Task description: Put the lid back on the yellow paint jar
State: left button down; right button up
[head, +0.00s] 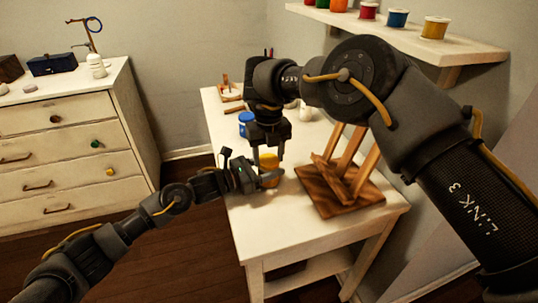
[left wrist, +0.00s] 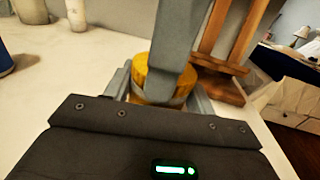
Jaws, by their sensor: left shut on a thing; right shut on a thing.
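The yellow paint jar (head: 269,180) stands upright on the white table. My left gripper (head: 262,183) comes in low from the left and is shut around it. In the left wrist view, the jar's yellow body (left wrist: 146,99) shows between my left fingers. My right gripper (head: 268,156) points down from above and is shut on the yellow lid (head: 268,160) at the jar's top. The lid also shows in the left wrist view (left wrist: 153,68), partly behind a grey finger of my right gripper. I cannot tell whether the lid is fully seated.
A wooden easel (head: 340,190) stands close to the right of the jar. A blue jar (head: 246,117) is behind it on the white table (head: 245,222). A shelf (head: 400,34) with several paint jars is above. A drawer chest (head: 60,150) stands at left.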

jog(key=shift+m, duration=0.9)
jog(key=o, duration=1.2)
jog(key=shift+c, duration=0.2)
jog(key=shift+r, duration=3.8)
pick_arm(q)
jog(key=shift+c, duration=2.2)
grip_release()
